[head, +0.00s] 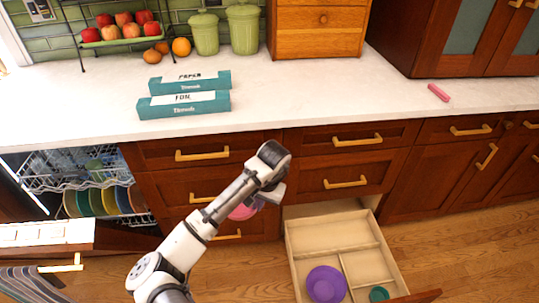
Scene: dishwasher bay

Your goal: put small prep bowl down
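A pink bowl (243,212), seemingly the small prep bowl, shows partly behind my arm in front of the closed drawers. It hangs in the air at my gripper (262,200), with nothing else under it. My gripper points down and seems shut on it, though the arm hides the fingertips and much of the bowl. An open divided drawer (313,236) lies to the right of my gripper. A purple bowl (326,284) and a small teal bowl (379,294) sit in its near compartments.
The drawer's far compartment looks empty. The open dishwasher (45,235) with colored plates (105,201) is at left. Teal boxes (183,105), green canisters (243,30), a fruit stand and a pink object (438,92) are on the counter, which has free room at right.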

